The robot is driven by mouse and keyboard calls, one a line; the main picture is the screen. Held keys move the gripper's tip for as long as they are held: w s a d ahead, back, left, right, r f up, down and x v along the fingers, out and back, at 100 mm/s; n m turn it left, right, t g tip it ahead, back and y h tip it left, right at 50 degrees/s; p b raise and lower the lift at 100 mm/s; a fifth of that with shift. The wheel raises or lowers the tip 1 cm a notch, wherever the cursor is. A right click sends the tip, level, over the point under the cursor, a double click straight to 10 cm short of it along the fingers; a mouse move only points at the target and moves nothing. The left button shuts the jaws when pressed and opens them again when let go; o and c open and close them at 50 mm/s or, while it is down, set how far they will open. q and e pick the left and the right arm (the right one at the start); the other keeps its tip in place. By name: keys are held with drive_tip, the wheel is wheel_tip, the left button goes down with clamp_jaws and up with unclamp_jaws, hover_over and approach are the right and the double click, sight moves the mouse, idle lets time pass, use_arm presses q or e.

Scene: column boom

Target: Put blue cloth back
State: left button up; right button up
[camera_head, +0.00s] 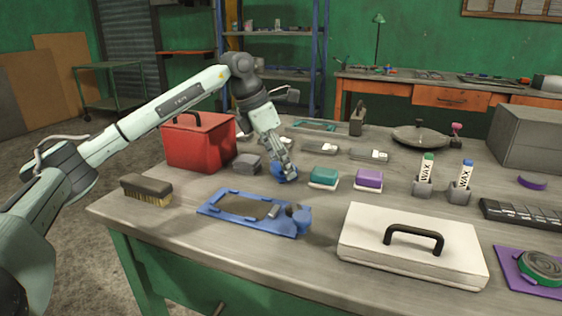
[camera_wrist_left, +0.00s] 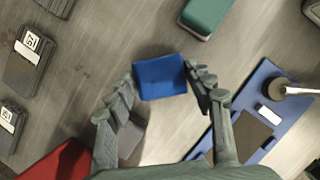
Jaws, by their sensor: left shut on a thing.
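The blue cloth (camera_head: 287,174) is a small blue block-shaped piece. It is at the table's middle, left of a green-topped block (camera_head: 324,177) and a purple-topped block (camera_head: 368,179). My left gripper (camera_head: 283,165) comes down from above and is shut on it. In the left wrist view the blue cloth (camera_wrist_left: 160,78) sits between the two fingertips, its top face clear. It is at or close to the tabletop; I cannot tell if it touches. My right gripper is not in view.
A red box (camera_head: 198,145) and a grey block (camera_head: 247,164) stand left of the gripper. A blue tray-like frame (camera_head: 225,203) and a brush (camera_head: 147,187) lie in front. A white case (camera_head: 370,235) is front right. Wax holders (camera_head: 423,187) stand further right.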

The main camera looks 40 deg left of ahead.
use_arm(q)
drive_tip(key=shift+f, duration=0.15)
drive_tip(key=o, duration=1.1)
drive_tip(key=shift+r, duration=0.35)
drive_tip(key=v, duration=1.1)
drive_tip(key=shift+s+a+r, duration=0.1)
drive_tip(key=shift+s+r, duration=0.1)
drive_tip(key=shift+r, duration=0.1)
